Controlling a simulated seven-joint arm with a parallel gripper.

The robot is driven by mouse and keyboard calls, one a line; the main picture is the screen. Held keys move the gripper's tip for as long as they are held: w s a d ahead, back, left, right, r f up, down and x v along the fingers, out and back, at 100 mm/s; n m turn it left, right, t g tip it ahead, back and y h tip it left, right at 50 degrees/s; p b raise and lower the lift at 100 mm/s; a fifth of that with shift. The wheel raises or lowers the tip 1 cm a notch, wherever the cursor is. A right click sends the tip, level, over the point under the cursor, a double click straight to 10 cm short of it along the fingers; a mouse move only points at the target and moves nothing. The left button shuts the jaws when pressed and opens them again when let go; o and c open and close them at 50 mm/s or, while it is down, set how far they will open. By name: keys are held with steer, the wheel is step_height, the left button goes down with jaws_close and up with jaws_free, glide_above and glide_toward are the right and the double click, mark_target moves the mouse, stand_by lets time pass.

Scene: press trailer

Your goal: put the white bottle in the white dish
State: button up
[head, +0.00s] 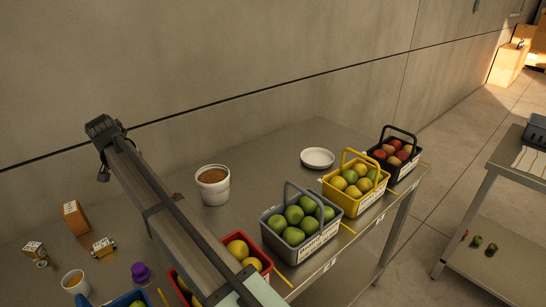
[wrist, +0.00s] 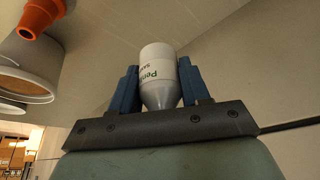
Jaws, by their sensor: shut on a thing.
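My gripper (wrist: 158,68) shows in the wrist view with its two blue fingers shut on the white bottle (wrist: 157,58). The bottle has dark lettering and a tapered end toward the gripper's base. The white dish (head: 317,159) is round and shallow. It lies empty on the table behind the fruit baskets in the head view, well apart from my arm. The head view shows my arm across the table, but my gripper and the bottle are not visible there.
A white tub with brown contents (head: 213,185) stands between my arm and the dish. A grey basket of green fruit (head: 291,242), a yellow basket (head: 354,199) and a black basket (head: 393,170) line the front edge.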

step_height(320, 180, up, 6)
steer(key=shift+f, duration=0.1)
steer(key=w+d, duration=1.1)
steer(key=m, duration=0.2)
glide_above(317, 158)
steer(key=s, duration=0.2)
steer(key=shift+h, duration=0.3)
steer(key=shift+w+a+f, duration=0.1)
steer(key=shift+w+f, duration=0.05)
steer(key=shift+f, duration=7.5)
steer(key=o, duration=1.1)
steer(key=shift+f, duration=0.15)
